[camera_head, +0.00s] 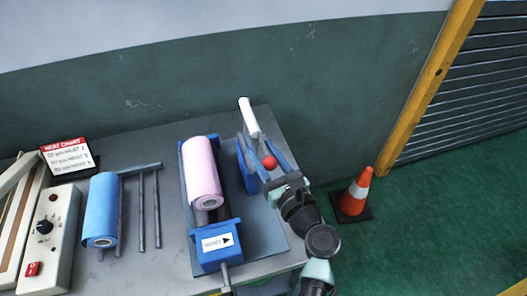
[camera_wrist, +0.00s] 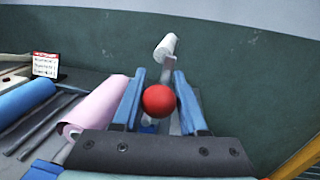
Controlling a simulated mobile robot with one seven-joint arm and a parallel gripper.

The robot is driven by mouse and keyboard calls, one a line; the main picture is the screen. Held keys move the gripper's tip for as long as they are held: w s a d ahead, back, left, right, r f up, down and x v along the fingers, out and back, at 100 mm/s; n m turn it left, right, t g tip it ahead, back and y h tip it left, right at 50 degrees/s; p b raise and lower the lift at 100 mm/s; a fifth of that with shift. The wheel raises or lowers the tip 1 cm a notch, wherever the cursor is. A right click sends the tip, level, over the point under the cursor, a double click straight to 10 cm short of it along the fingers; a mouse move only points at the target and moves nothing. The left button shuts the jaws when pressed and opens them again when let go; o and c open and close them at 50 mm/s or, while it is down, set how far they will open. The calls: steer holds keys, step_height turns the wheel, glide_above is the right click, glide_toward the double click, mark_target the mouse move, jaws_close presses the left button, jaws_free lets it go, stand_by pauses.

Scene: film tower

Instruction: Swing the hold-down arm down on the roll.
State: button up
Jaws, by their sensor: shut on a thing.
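The pink roll (camera_head: 202,172) lies in a blue cradle (camera_head: 208,258) on the bench; it also shows at the left of the wrist view (camera_wrist: 97,107). The hold-down arm stands raised to the right of the roll, with a white roller (camera_head: 249,118) at its upper end, clear of the roll. Its grey bar (camera_wrist: 168,70) and red ball knob (camera_wrist: 159,101) show in the wrist view. My gripper (camera_wrist: 160,80) has its blue fingers on either side of the knob and is shut on it. The fingers and knob hide much of the bar and its pivot.
A blue roll (camera_head: 103,208) and grey rods (camera_head: 148,210) lie left of the cradle. A heat chart sign (camera_head: 70,157) and a control box (camera_head: 48,235) stand farther left. An orange cone (camera_head: 356,192) stands on the floor to the right. The wall is behind the bench.

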jaws_close()
steer(key=shift+a, duration=0.2)
stand_by(0.9)
steer(key=s+a+f+n, duration=0.1)
steer(key=a+n, duration=0.2)
steer(key=n, duration=0.1)
steer(key=s+a+f+n+h, duration=0.1)
steer(key=a+f+n, duration=0.1)
steer(key=a+n, duration=0.1)
steer(key=s+a+f+n+h, duration=0.1)
steer(key=a+f+n, duration=0.1)
steer(key=a+n, duration=0.2)
steer(key=shift+s+n+g, duration=0.2)
steer(key=shift+n+g, duration=0.2)
steer(key=shift+n, duration=0.7)
steer(key=shift+s+a+f+n+h, duration=0.1)
steer(key=shift+a+f+n+h, duration=0.15)
steer(key=shift+f+n, duration=0.4)
steer(key=shift+s+a+f+n+h, duration=0.15)
steer(key=shift+f+n+h, duration=0.2)
steer(key=shift+f+n, duration=0.25)
steer(key=shift+w+r, duration=0.1)
steer(key=shift+w, duration=0.05)
